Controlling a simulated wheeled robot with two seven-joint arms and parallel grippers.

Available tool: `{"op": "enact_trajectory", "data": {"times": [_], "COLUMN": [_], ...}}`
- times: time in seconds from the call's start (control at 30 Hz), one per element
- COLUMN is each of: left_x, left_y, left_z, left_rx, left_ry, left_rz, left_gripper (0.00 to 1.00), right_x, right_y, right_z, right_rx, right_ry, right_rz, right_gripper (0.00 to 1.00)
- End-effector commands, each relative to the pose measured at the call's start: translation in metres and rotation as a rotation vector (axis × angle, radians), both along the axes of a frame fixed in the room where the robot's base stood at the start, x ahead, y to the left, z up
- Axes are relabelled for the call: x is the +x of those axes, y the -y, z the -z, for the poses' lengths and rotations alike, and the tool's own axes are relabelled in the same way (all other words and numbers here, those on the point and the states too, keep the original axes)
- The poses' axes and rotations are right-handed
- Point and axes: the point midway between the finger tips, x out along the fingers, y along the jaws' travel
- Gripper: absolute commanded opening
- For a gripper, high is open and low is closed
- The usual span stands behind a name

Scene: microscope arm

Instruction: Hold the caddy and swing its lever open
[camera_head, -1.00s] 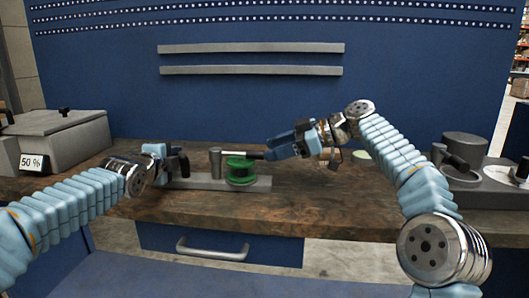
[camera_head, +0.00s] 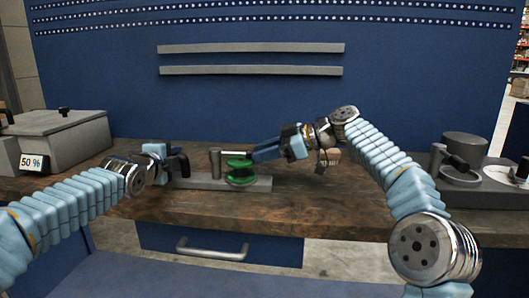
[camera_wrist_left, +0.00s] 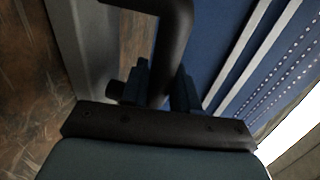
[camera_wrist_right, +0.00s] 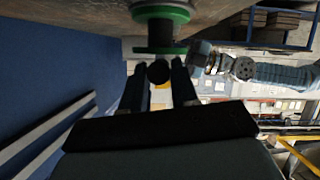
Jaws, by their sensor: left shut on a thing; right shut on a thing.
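The caddy has a long grey base (camera_head: 207,184), a grey post (camera_head: 215,162), a pale lever rod (camera_head: 236,153) and a green spool (camera_head: 240,170) under the rod. My left gripper (camera_head: 173,164) is shut on the caddy's black handle (camera_wrist_left: 173,50) at the base's left end; the handle passes between its fingers in the left wrist view. My right gripper (camera_head: 255,156) is shut on the black knob (camera_wrist_right: 159,73) at the lever's free end. The green spool (camera_wrist_right: 158,14) shows just beyond the fingers in the right wrist view. The fingers hide the knob in the head view.
A grey box (camera_head: 60,138) with a "50 %" sign (camera_head: 33,163) stands at the left. Grey apparatus (camera_head: 464,160) stands at the right of the wooden bench (camera_head: 315,212). A blue back panel rises behind. The bench front between my arms is clear.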

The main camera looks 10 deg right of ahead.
Motion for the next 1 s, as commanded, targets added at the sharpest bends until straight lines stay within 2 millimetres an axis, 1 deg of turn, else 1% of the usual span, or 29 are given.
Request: {"op": "enact_trajectory", "data": {"times": [0.03,0.3,0.47,0.8,1.0], "left_x": [0.0,0.0,0.0,0.0,-0.001], "left_y": [0.0,0.0,0.0,0.001,0.001], "left_z": [-0.003,-0.003,-0.003,-0.003,-0.003], "left_rx": [-0.004,-0.004,-0.003,-0.002,-0.003], "left_ry": [0.005,0.005,0.005,0.005,0.005], "left_rz": [0.0,0.0,0.0,0.001,0.002], "left_gripper": [0.0,0.0,0.0,0.0,0.0], "right_x": [0.0,-0.003,-0.011,-0.039,-0.05], "right_y": [0.0,-0.001,-0.005,-0.025,-0.038], "right_z": [0.0,-0.001,-0.003,-0.002,0.0], "right_rx": [0.0,0.001,0.001,-0.004,-0.008], "right_ry": [0.0,-0.001,-0.002,-0.003,-0.007], "right_rz": [0.001,0.022,0.086,0.336,0.476], "right_gripper": [0.0,0.0,0.0,0.0,0.0]}}
